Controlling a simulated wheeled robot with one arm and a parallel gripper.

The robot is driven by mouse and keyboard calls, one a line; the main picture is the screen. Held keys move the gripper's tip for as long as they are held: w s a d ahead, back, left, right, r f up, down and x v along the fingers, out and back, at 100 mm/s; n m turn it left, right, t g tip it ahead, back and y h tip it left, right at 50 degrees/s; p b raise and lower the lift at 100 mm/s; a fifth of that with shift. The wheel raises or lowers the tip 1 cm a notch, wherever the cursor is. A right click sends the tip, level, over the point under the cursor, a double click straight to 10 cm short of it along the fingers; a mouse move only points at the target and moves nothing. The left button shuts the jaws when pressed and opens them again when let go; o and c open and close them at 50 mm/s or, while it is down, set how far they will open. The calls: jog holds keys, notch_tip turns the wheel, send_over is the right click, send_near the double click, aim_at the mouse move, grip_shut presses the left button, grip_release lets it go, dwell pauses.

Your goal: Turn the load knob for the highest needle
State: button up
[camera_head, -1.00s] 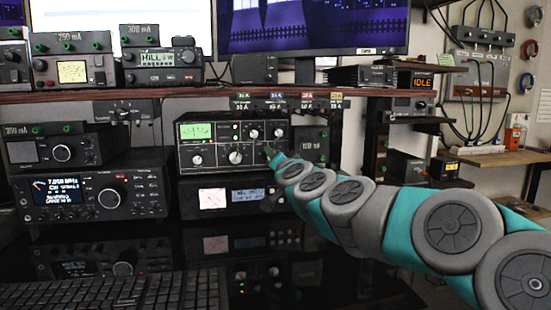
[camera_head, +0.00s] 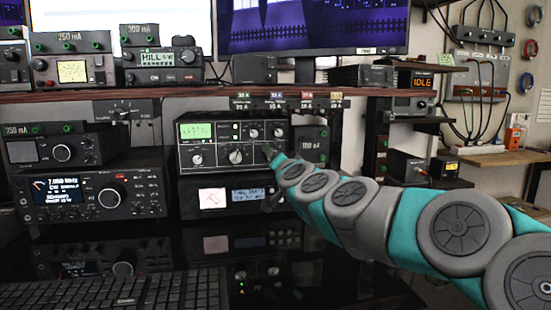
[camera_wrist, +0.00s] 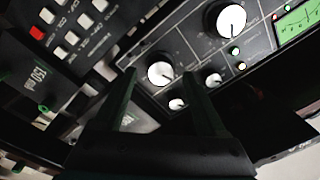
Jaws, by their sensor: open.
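The black tuner (camera_head: 214,151) stands on the desk, with a lit green meter (camera_head: 196,131) and several knobs. The meter also shows at the right of the wrist view (camera_wrist: 298,25); its needle is too small to read surely. A large knob (camera_head: 235,156) sits mid-panel. My gripper (camera_head: 268,151) is at the panel's right side. In the wrist view, my open gripper (camera_wrist: 160,75) has one finger on each side of a white-faced knob (camera_wrist: 160,73); contact cannot be told. This knob is hidden by my gripper in the head view. Knob labels are unreadable.
Two small knobs (camera_wrist: 214,80) sit close to the fingers in the wrist view. A small box (camera_head: 312,142) stands right of the tuner. Another unit (camera_head: 198,196) lies under it, and a shelf (camera_head: 215,97) runs above. A large radio (camera_head: 95,192) stands left.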

jog(key=v, duration=0.7)
jog(key=shift+s, duration=0.1)
